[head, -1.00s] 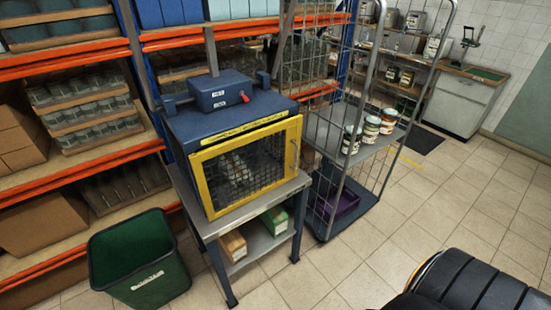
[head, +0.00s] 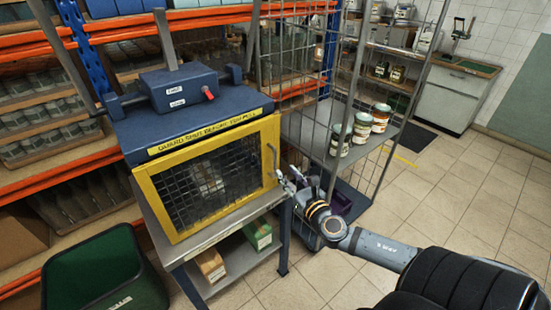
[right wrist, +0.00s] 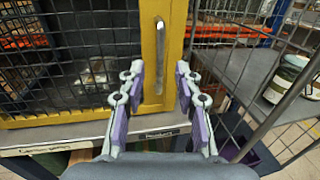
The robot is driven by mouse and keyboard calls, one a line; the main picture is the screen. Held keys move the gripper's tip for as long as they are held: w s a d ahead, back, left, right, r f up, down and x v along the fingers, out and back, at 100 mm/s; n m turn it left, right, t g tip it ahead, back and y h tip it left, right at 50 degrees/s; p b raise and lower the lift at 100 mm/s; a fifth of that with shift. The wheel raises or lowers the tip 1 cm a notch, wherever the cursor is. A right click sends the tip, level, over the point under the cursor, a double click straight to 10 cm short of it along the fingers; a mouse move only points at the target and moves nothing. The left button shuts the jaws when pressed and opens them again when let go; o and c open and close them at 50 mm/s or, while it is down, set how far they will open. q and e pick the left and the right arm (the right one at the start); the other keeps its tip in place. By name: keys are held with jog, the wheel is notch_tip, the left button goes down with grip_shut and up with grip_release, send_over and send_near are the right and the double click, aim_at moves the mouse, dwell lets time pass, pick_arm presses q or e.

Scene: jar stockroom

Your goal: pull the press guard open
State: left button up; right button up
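The press (head: 190,110) is a blue machine on a grey metal stand. Its guard (head: 160,205) is a yellow frame with dark wire mesh and looks closed across the front. The guard's upright metal handle (head: 272,160) is on the right side of the frame. In the right wrist view the handle (right wrist: 160,50) stands on the yellow post, between my finger lines. My right gripper (head: 287,182) is open and empty close to the handle; its fingers also show in the right wrist view (right wrist: 160,78), one to each side. Contact cannot be told. My left gripper is not in view.
A wire cage trolley (head: 300,125) with three jars on its shelf (head: 400,135) stands close right of the press. A green bin (head: 105,275) is at the lower left. Orange shelving (head: 60,175) stands behind. Tiled floor (head: 460,190) is free to the right.

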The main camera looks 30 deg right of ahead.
aim_at(275, 159)
jog(key=w+p, duration=0.1)
jog(key=w, duration=0.5)
jog(key=w+d+p, duration=0.1)
jog(key=w, duration=0.2)
jog(key=shift+p, duration=0.3)
jog(key=shift+w+f, duration=0.1)
jog(key=shift+w, duration=0.2)
jog(key=shift+d, duration=0.1)
grip_shut()
